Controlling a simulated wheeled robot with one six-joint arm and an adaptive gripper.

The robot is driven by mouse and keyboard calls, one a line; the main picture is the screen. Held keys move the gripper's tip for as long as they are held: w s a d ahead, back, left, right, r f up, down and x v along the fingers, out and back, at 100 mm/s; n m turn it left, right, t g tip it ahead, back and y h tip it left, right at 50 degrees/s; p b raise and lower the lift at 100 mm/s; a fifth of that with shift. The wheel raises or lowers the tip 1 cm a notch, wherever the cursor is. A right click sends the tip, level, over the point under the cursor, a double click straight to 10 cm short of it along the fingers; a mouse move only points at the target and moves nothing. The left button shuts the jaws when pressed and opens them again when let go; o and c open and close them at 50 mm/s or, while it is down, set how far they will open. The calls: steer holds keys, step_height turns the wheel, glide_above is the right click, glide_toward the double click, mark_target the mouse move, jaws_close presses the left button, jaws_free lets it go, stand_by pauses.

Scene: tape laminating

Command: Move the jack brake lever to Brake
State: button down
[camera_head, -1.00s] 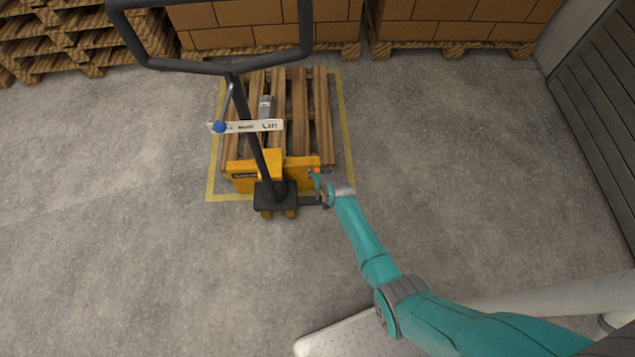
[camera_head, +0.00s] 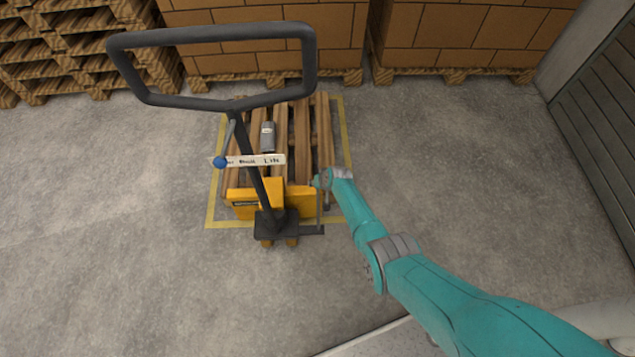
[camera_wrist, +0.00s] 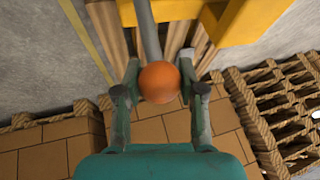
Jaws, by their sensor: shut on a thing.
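A yellow pallet jack (camera_head: 240,205) has a black loop handle (camera_head: 212,100). A grey lever rod (camera_head: 320,207) rises near the right end of its black base. In the wrist view this rod (camera_wrist: 147,30) ends in an orange ball knob (camera_wrist: 159,84). My gripper (camera_wrist: 159,74) is shut on the knob, one finger on each side. In the head view my gripper (camera_head: 318,182) is at the rod's top, and the knob is hidden there. A white label plate (camera_head: 262,160) on the handle shaft reads "Lift" at right; its other words are unclear. A blue knob (camera_head: 221,162) sits at its left end.
A wooden pallet (camera_head: 325,145) lies on the forks inside a yellow floor outline (camera_head: 348,160). A grey cylinder (camera_head: 267,136) is on it. Boxes (camera_head: 450,35) and stacked pallets (camera_head: 75,45) stand behind. A slatted panel (camera_head: 605,130) is at right. The floor on both sides is clear.

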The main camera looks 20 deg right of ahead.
steer(key=shift+s+f, duration=0.1)
steer(key=c, duration=0.7)
jaws_free()
steer(key=v, duration=1.2)
